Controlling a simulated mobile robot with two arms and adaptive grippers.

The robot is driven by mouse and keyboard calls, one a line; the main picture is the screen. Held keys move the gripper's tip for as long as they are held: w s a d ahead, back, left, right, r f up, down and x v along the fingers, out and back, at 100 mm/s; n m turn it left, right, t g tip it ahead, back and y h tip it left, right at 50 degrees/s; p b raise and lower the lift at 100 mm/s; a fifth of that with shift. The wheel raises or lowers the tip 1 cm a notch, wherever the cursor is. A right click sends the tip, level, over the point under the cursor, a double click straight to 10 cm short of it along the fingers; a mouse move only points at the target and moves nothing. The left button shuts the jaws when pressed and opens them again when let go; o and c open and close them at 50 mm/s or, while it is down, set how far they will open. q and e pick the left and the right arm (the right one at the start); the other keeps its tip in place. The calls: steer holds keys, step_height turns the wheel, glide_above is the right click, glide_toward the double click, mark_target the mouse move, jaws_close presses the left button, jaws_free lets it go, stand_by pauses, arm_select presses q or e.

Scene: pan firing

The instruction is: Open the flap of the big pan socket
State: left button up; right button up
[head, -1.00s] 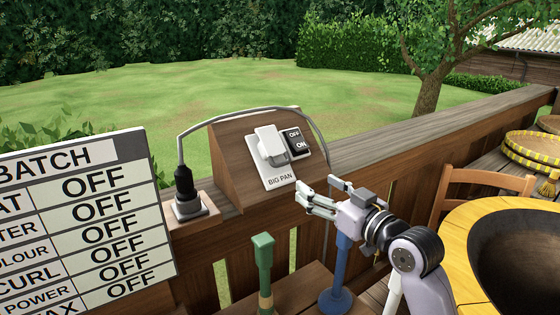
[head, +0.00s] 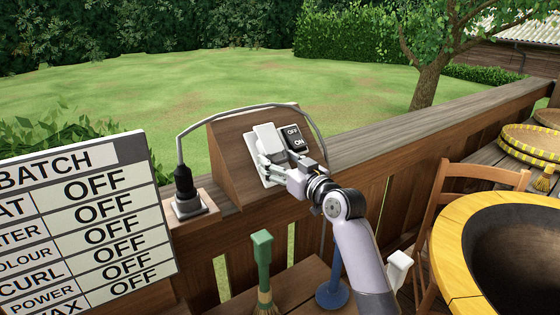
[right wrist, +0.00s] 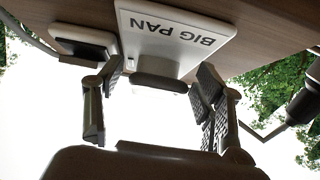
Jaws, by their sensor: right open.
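The big pan socket is a white plate marked BIG PAN, which shows upside down in the right wrist view (right wrist: 178,35). Its white flap (head: 267,137) appears down over the socket in the head view. My right gripper (head: 273,164) is open at the lower part of the flap and hides that part and the label. In the right wrist view its two fingers stand apart, one on each side of the flap's near end (right wrist: 158,83). I cannot tell whether they touch it. My left gripper is not in view.
A black OFF/ON switch (head: 293,139) sits right beside the flap on the sloped wooden box (head: 226,150). A grey cable arches over the box from a black plug (head: 184,182). A settings board (head: 90,215) stands at left, a yellow-rimmed pan (head: 449,240) at right.

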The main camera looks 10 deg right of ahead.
jaws_close()
stand_by(0.8)
